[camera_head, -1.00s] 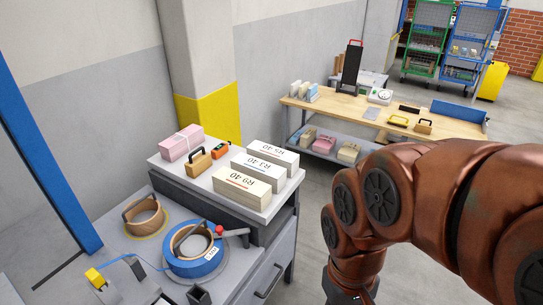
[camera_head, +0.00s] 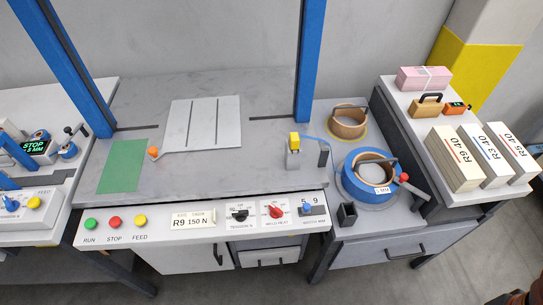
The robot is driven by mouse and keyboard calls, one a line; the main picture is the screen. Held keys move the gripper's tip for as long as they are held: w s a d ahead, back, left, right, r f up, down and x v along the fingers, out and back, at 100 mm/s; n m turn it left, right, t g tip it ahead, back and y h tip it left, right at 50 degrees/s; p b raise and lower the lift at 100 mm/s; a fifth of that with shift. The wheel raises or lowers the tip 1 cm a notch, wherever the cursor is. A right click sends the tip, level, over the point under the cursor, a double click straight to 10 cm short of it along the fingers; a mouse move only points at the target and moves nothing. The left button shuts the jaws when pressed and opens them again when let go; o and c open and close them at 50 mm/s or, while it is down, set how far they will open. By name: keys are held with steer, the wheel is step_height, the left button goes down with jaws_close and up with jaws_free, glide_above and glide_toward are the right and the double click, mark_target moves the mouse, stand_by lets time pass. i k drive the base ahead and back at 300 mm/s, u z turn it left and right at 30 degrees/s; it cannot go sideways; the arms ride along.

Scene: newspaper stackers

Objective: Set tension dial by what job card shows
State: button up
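The job card (camera_head: 194,221) is a pale plate on the front panel of the middle machine, and it reads "R9 150 N". The tension dial (camera_head: 239,215) is a black knob to the right of the card, with "TENSION N" below it. Its pointer and scale marks are too small to read. My gripper is not in view. Only a dark reddish bit of my arm shows at the lower right corner.
Beside the dial are a red weld heat knob (camera_head: 275,211) and a blue width switch (camera_head: 307,207) marked 5 and 9. Green RUN (camera_head: 90,224), red STOP (camera_head: 115,221) and yellow FEED (camera_head: 140,219) buttons are left. Blue posts rise from the tabletop (camera_head: 205,180).

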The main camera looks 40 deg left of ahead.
mark_target(240, 216)
steer(key=u, duration=1.85)
steer(key=k, duration=1.4)
steer(key=u, duration=0.15)
